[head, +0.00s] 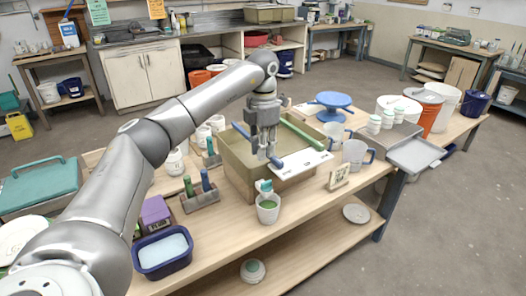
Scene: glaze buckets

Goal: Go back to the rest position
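My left arm comes in from the left and reaches over the worktable (232,238). My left gripper (268,156) points down above the tan basin (240,182). Its two fingers show apart, and I see nothing held between them. A white board (298,165) lies across the basin's right front part, just by the fingertips; I cannot tell whether they touch it. A green rod (305,135) lies along the basin's far right rim. My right gripper is not in view.
A white cup with green contents (268,212) stands before the basin. Clear pitchers (354,156), a blue turntable (332,103), an orange bucket (428,112) and a metal tray (415,154) stand right. A blue tub (163,268) and tool holder (201,200) are near my arm.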

